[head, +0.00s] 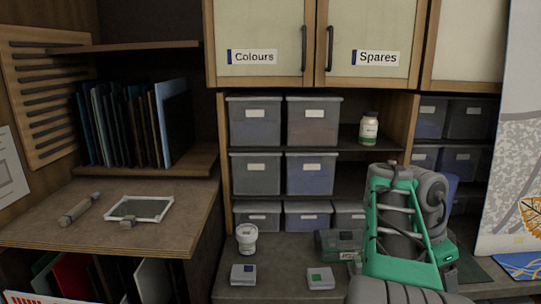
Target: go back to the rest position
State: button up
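My arm (400,235), in green and grey, is folded up at the right of the head view, in front of the shelves and the lower counter. I cannot make out my gripper or its fingertips, so I cannot see whether it holds anything.
A white tub (247,238), two small boxes (243,274) (320,279) and a dark green case (339,244) stand on the lower counter (275,270) left of my arm. A framed pane (139,208) lies on the left bench.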

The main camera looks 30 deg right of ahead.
jog(key=w+a+f+n+t+y, duration=0.2)
jog(key=w+a+f+n, duration=0.5)
jog(key=a+f+n, duration=0.55)
jog(key=w+a+n+t, duration=0.1)
jog(key=a+n, duration=0.2)
jog(key=a, duration=0.6)
jog(key=w+a+r+n+t+y, duration=0.1)
jog(key=w+a+n, duration=0.1)
jog(key=a, duration=0.7)
jog(key=w+a+n+t+y, duration=0.1)
jog(key=w+a+n, duration=0.1)
jog(key=a+n, duration=0.3)
jog(key=a, duration=0.4)
jog(key=shift+r+t, duration=0.3)
jog(key=shift+r, duration=0.05)
